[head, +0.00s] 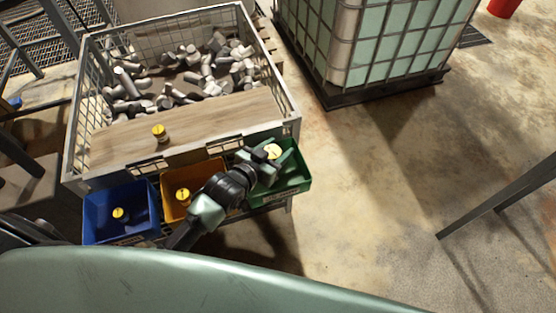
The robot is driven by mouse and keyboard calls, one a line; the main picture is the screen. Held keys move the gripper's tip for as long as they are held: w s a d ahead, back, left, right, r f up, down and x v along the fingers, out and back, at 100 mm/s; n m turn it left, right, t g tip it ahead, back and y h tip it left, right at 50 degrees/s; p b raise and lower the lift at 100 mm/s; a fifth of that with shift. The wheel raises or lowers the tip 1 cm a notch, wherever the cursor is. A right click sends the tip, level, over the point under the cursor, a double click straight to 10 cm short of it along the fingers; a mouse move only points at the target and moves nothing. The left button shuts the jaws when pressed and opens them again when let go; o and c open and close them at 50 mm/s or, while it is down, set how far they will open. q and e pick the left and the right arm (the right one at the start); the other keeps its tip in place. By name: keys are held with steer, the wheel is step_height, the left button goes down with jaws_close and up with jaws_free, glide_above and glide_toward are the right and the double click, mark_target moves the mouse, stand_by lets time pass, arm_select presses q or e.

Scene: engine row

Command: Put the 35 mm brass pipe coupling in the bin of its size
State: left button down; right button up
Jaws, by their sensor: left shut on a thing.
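My left gripper (267,162) is shut on a brass pipe coupling (273,151), whose round yellow top faces up. It holds the coupling over the green bin (296,184), at the right end of the bin row; I cannot tell whether it touches the bin. Another yellow-topped coupling (160,133) stands on the wooden board (205,122). One coupling (183,194) is in the orange bin (170,179), and one (119,213) is in the blue bin (101,204). Size markings are too small to read. My right gripper is not in view.
A wire-mesh crate (292,92) behind the bins holds many grey metal pipe pieces (205,75). A caged pale-green tank (385,45) stands at the back right. A dark metal beam (500,200) crosses at the right. The floor between is clear.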

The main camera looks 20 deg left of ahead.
arm_select(q)
steer(key=shift+f, duration=0.75)
steer(key=shift+f+b, duration=0.35)
steer(key=shift+f, duration=1.35)
